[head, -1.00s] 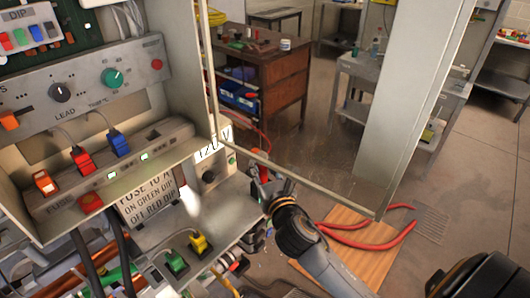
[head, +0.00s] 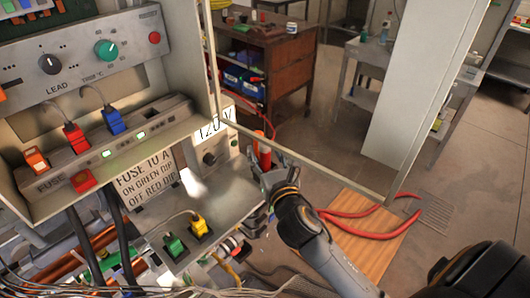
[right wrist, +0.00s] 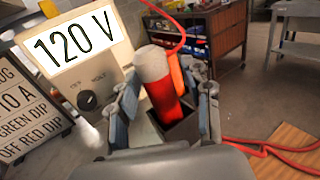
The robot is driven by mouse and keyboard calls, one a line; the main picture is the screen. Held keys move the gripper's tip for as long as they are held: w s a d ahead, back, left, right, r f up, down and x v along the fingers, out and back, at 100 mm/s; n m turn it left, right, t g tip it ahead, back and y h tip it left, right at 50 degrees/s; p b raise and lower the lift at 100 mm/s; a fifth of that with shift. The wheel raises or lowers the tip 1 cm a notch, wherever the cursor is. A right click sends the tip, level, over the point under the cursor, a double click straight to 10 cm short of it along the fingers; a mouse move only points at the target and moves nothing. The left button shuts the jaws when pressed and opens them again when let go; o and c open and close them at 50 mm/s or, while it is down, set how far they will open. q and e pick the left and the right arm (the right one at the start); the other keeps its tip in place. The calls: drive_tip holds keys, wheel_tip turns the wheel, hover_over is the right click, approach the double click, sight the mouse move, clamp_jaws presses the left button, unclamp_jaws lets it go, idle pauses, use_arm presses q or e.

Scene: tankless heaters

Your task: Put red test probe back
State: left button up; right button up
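The red test probe (right wrist: 166,92) is a red cylinder with a pale top end. In the right wrist view it stands slightly tilted in a dark square holder (right wrist: 184,132), its lower end hidden inside. In the head view the probe (head: 264,155) shows just right of the 120 V box. My right gripper (right wrist: 168,108) is open, with one finger on each side of the probe and visible gaps between. The right gripper also shows in the head view (head: 268,174), below the probe. My left gripper is not in view.
The 120 V box (right wrist: 82,62) with a black knob stands close left of my right gripper. Green (head: 174,246) and yellow (head: 199,226) plugs sit on the ledge.

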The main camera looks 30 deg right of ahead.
drive_tip(key=shift+r, duration=0.2)
use_arm(q)
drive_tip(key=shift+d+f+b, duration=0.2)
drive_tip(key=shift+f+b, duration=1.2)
drive_tip(key=shift+b, duration=0.05)
use_arm(e)
drive_tip(key=s+a, duration=0.2)
drive_tip(key=s, duration=0.9)
drive_tip(key=shift+s+a, duration=0.15)
drive_tip(key=shift+s, duration=0.25)
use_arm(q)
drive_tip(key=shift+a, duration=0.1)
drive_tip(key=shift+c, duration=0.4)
